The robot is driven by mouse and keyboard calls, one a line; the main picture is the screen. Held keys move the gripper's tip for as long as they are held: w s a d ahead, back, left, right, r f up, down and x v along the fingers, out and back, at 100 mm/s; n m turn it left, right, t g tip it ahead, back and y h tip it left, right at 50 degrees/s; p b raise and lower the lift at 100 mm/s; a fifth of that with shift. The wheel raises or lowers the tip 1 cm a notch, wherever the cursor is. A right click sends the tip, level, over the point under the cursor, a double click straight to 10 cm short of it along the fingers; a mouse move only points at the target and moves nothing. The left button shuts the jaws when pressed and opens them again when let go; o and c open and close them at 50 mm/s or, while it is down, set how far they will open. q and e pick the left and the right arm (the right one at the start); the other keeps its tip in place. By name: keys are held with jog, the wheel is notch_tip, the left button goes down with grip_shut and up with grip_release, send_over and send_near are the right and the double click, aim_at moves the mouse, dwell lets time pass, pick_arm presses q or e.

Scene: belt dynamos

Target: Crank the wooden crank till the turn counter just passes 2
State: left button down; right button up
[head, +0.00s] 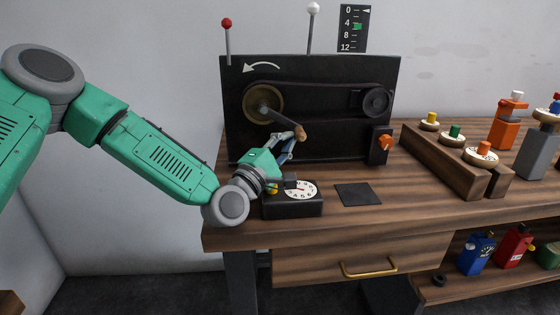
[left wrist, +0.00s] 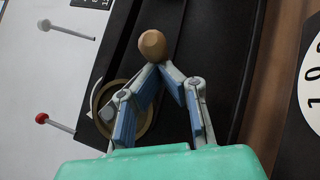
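The wooden crank handle (head: 300,133) sits at the end of a dark arm reaching down and right from a brass hub (head: 263,103) on the black panel. My left gripper (head: 294,138) is at this handle. In the left wrist view, the fingers of my left gripper (left wrist: 161,68) converge at the handle's rounded wooden end (left wrist: 152,45) and appear closed on it. A white numbered dial (head: 301,190) with a small red hand is on a black box below; its exact reading is too small to tell. My right gripper is not in view.
A black scale (head: 354,28) marked 0 to 12 has a green marker near 4. A red-knobbed rod (head: 227,38) and a white-knobbed rod (head: 312,26) rise above the panel. An orange knob (head: 385,142) and wooden block with discs (head: 446,162) are at right.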

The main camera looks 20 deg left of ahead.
aim_at(300, 131)
pick_arm(q)
jog(key=shift+w+d+r+b, duration=0.15)
jog(key=shift+d+r+b, duration=0.65)
jog(key=shift+d+b, duration=0.3)
jog(key=r+n+t+y+b, duration=0.1)
jog(key=n+b, duration=0.1)
jog(key=n+t+y+b, duration=0.1)
jog(key=b, duration=0.1)
jog(key=r+n+t+b, duration=0.1)
jog(key=n+b, duration=0.1)
jog(key=b, duration=0.1)
jog(key=shift+w+d+r+n+y, duration=0.3)
jog(key=shift+w+d+r+y, duration=0.05)
jog(key=shift+y, duration=0.05)
jog(key=shift+a+r+n+t+y+b, duration=0.15)
jog(key=shift+r+n+t+y+b, duration=0.35)
jog(key=shift+r+n+y+b, duration=0.4)
jog(key=shift+f+n, duration=0.15)
jog(key=shift+n, duration=0.15)
jog(key=shift+s+f, duration=0.15)
jog(key=shift+f, duration=0.05)
jog(key=shift+v, duration=1.2)
jog(key=s, duration=1.2)
jog(key=shift+f, duration=0.1)
